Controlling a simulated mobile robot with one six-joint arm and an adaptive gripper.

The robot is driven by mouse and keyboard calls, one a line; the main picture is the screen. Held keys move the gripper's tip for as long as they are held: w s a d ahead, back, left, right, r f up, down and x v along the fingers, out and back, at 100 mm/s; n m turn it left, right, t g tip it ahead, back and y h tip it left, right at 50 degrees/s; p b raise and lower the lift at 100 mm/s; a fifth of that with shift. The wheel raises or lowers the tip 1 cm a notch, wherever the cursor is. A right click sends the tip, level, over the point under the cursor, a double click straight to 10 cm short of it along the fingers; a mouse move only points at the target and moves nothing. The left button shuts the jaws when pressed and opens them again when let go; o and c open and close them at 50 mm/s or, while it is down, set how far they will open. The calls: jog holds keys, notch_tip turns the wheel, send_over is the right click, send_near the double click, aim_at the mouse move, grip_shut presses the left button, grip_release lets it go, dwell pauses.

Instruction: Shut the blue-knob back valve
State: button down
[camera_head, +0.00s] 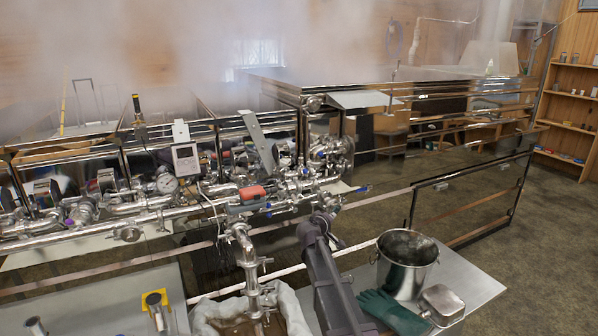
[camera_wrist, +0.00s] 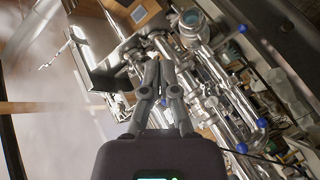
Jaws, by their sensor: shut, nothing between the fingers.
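Several blue knobs sit on the steel pipework. In the head view one blue knob (camera_head: 362,188) is at the right end of the pipes, just beyond my arm, and another (camera_head: 70,222) is at the left. The wrist view shows a blue knob at upper right (camera_wrist: 242,29), one at mid right (camera_wrist: 262,122) and one lower down (camera_wrist: 241,148). I cannot tell which is the back valve. My gripper (camera_wrist: 159,66) is shut and empty, its fingertips in front of the pipework and apart from these knobs in the picture. In the head view my arm hides the gripper.
A steel bucket (camera_head: 407,266), green glove (camera_head: 392,312) and metal tin (camera_head: 443,304) stand on the grey table (camera_head: 478,287) at right. Steam covers the pans behind. Open floor lies at right.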

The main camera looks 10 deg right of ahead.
jog(key=w+a+r+n+t+y, duration=0.2)
jog(key=w+a+r+n+t, duration=0.1)
jog(key=w, duration=0.4)
jog(key=w+a+r+n+t+y, duration=0.3)
jog(key=w+a+n, duration=0.3)
jog(key=w, duration=0.2)
jog(key=shift+a+r+n+p, duration=0.25)
jog(key=shift+r+n+p, duration=0.05)
jog(key=shift+r+p, duration=0.1)
send_near(303, 166)
jog(key=shift+a+x, duration=0.25)
jog(key=shift+x, duration=0.95)
jog(key=shift+a+x, duration=0.25)
jog(key=shift+x, duration=1)
jog(key=shift+w, duration=0.1)
jog(key=d, duration=0.3)
jog(key=shift+d, duration=0.2)
jog(key=shift+s, duration=0.2)
